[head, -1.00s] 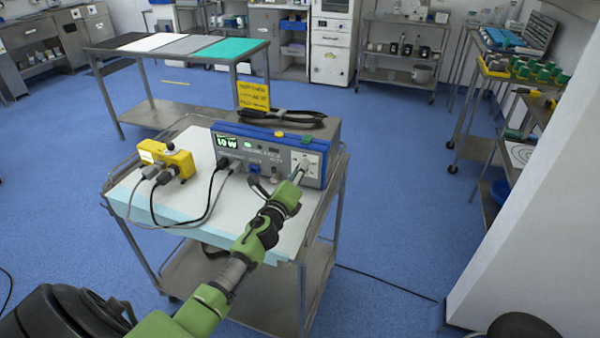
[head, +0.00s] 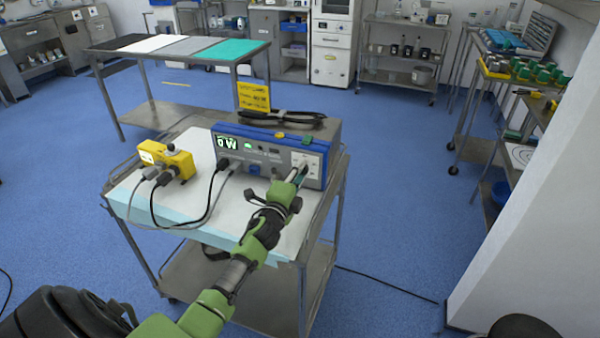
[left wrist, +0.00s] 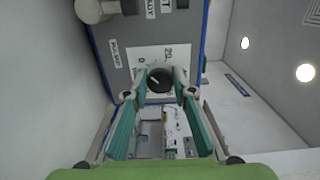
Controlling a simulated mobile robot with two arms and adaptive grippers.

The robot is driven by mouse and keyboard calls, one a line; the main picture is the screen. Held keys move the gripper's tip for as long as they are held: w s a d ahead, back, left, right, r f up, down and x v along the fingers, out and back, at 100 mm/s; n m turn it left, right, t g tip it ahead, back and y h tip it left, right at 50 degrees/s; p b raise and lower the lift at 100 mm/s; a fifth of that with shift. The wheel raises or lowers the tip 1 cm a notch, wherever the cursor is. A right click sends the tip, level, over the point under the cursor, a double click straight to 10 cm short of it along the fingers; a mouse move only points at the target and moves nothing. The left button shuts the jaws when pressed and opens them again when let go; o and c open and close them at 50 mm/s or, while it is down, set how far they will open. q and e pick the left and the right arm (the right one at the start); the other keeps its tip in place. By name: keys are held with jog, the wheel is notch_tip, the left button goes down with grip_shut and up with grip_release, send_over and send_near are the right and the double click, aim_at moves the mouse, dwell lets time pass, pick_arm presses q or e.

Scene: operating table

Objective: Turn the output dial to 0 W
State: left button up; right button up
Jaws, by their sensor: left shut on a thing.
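The blue and grey unit (head: 262,158) stands on the cart. Its green display (head: 227,142) reads 0 W. The output dial (left wrist: 159,80) is a round black knob on a white scale plate in the left wrist view. In the head view the white plate (head: 310,162) shows at the right of the front panel, and the gripper partly hides the dial. My left gripper (head: 303,172) is at the panel, its fingers shut on the dial from both sides; it also shows in the left wrist view (left wrist: 158,88). My right gripper is not in view.
A yellow box (head: 166,161) with cables running to the unit stands on the cart (head: 205,205), left of the unit. A coiled black cable (head: 282,117) and a yellow note (head: 254,97) are on top of the unit. A white wall (head: 540,220) stands at right, with open floor between.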

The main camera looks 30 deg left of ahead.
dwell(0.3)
pick_arm(q)
jog(key=o, duration=1.1)
jog(key=v, duration=1.2)
jog(key=shift+a, duration=0.1)
jog(key=shift+f, duration=0.1)
